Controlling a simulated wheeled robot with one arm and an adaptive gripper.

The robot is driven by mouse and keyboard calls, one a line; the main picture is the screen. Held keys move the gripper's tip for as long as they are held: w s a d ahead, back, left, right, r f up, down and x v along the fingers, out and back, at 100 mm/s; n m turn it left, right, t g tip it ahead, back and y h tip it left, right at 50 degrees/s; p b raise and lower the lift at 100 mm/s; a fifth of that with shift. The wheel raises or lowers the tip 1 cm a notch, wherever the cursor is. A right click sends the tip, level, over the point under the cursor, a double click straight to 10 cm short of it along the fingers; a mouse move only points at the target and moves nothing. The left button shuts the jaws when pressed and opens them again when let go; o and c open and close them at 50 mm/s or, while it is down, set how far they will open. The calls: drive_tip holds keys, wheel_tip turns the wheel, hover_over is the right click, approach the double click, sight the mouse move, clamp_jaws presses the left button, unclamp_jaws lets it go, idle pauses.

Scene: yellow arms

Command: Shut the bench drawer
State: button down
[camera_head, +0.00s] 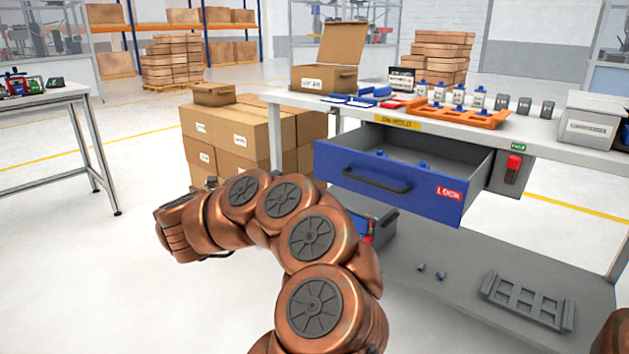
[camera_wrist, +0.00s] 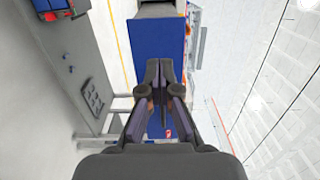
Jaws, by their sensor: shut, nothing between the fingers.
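The blue bench drawer (camera_head: 390,182) is pulled well out from under the bench top, and its inside shows. Its front has a dark bar handle (camera_head: 376,181) and a red LOCK label (camera_head: 448,193). In the wrist view, turned on its side, the blue drawer front (camera_wrist: 158,48) lies beyond my gripper (camera_wrist: 160,66). My gripper's fingers are together and empty, and they cover the middle of that front, so the handle does not show there. No contact with the drawer is visible. In the head view my copper arm stands left of the drawer and mostly hides the gripper.
The bench top (camera_head: 552,134) carries an orange tray (camera_head: 458,115), an open carton (camera_head: 325,78) and a grey box (camera_head: 590,122). A switch box with a red button (camera_head: 514,163) hangs right of the drawer. Cartons (camera_head: 238,135) stand left; a grey fixture (camera_head: 527,298) lies on the lower shelf.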

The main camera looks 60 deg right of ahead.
sight(321, 163)
drive_tip(key=shift+m+g, duration=0.3)
drive_tip(key=shift+g, duration=0.2)
drive_tip(key=b+x, duration=0.1)
drive_tip(key=x, duration=0.3)
drive_tip(key=f+b+x, duration=0.1)
drive_tip(key=b+x, duration=0.1)
drive_tip(key=x, duration=0.2)
drive_tip(key=s+b+x, duration=0.1)
drive_tip(key=x, duration=0.4)
drive_tip(key=shift+s+f+b, duration=0.1)
drive_tip(key=shift+f+b, duration=0.1)
drive_tip(key=shift+b, duration=0.1)
drive_tip(key=shift+s+d+r, duration=0.1)
drive_tip(key=shift+d, duration=0.5)
